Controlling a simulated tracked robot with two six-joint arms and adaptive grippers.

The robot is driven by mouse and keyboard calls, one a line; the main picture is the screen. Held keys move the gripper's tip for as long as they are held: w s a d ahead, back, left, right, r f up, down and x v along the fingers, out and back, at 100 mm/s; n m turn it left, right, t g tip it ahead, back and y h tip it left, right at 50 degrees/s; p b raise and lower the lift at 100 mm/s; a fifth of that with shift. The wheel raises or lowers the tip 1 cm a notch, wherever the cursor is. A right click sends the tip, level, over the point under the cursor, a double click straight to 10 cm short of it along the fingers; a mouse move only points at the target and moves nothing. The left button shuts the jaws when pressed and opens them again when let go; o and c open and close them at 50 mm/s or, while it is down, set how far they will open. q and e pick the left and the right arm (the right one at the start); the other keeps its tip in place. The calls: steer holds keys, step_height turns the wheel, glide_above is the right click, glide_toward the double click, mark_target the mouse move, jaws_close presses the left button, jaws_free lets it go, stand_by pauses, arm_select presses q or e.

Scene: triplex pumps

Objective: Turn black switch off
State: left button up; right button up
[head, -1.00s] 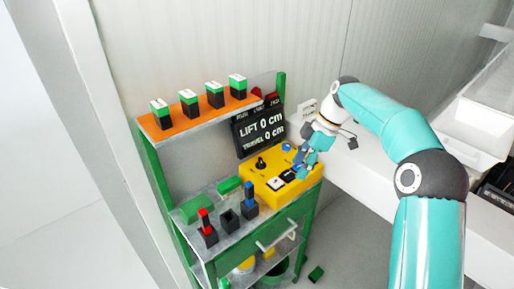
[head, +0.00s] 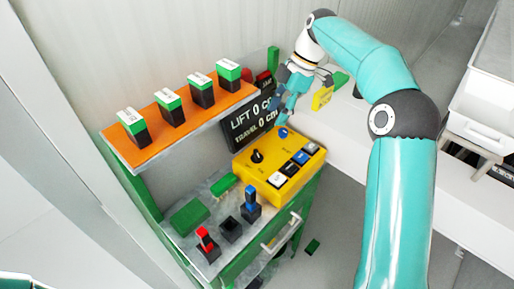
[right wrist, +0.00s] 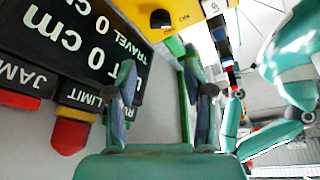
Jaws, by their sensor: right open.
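The black switch is a round black knob (head: 257,156) on the top left of a yellow control box (head: 250,172). In the right wrist view a dark knob (right wrist: 160,18) shows at the top on the yellow surface (right wrist: 185,12). My right gripper (head: 282,108) is open and empty. It is above the back of the box, in front of the black display, apart from the knob. In the right wrist view its two fingers (right wrist: 163,95) are spread with nothing between them. My left gripper is not in view.
The black display (head: 240,128) reads LIFT 0 cm and TRAVEL 0 cm. Red and yellow lamps (right wrist: 70,130) sit beside it. Several buttons (head: 290,168) lie on the box. Red (head: 206,240) and blue (head: 250,200) levers stand nearby. An orange shelf (head: 150,145) holds several green-topped blocks.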

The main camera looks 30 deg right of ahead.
mark_target(257, 153)
steer(key=p+x, duration=0.1)
steer(key=x, duration=1.3)
steer(key=shift+f, duration=0.3)
steer(key=shift+s, duration=0.1)
steer(key=shift+c, duration=0.2)
steer(key=c, duration=0.8)
